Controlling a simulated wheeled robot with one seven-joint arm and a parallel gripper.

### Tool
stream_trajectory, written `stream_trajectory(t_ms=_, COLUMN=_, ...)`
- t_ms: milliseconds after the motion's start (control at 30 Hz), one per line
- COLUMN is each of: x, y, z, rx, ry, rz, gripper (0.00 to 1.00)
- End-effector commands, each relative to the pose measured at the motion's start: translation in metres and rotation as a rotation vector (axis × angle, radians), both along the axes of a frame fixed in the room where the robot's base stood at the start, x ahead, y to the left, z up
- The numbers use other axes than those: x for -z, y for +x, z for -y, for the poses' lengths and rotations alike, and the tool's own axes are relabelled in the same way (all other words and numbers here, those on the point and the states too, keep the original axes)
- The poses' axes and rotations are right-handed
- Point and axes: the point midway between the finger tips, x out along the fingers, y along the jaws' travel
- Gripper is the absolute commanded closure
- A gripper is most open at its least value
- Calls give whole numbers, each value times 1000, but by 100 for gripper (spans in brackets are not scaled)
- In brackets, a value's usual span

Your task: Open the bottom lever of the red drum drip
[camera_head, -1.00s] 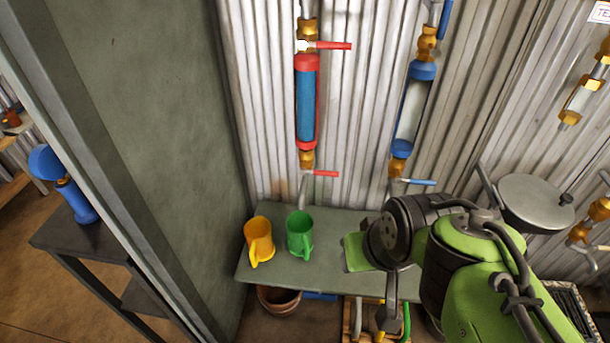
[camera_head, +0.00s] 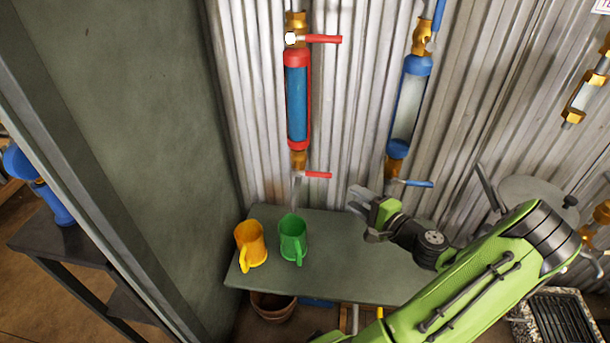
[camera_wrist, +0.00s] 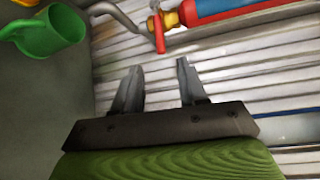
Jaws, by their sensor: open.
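The red drum drip (camera_head: 298,100) is a vertical tube with red caps and a blue middle on the corrugated wall. Its bottom lever (camera_head: 318,175) is red and points right from the brass valve under the drum. In the wrist view the bottom lever (camera_wrist: 158,35) shows above my fingers, beside the brass valve (camera_wrist: 170,19) and the drum's red end (camera_wrist: 195,12). My gripper (camera_head: 356,200) is open and empty, to the right of and a little below the bottom lever. In the wrist view my gripper (camera_wrist: 157,75) has its fingertips apart, with only wall between them.
A green mug (camera_head: 293,240) and a yellow mug (camera_head: 250,245) stand on the grey shelf (camera_head: 330,270) below. A blue-capped tube (camera_head: 410,105) with a blue lever (camera_head: 415,183) hangs to the right, close to my gripper. A grey-green partition (camera_head: 150,130) stands at left.

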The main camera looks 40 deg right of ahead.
Motion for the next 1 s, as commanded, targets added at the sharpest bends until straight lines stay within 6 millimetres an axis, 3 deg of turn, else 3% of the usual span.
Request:
stream_trajectory(t_ms=400, x=16, y=100, z=7, rx=-11, ry=-4, rz=-2, gripper=58)
stream_trajectory(t_ms=600, x=21, y=138, z=12, rx=-8, ry=-3, rz=-3, gripper=58)
stream_trajectory(t_ms=733, x=21, y=149, z=13, rx=-8, ry=-2, rz=-3, gripper=58)
stream_trajectory(t_ms=1000, x=21, y=150, z=13, rx=-7, ry=-1, rz=-4, gripper=61)
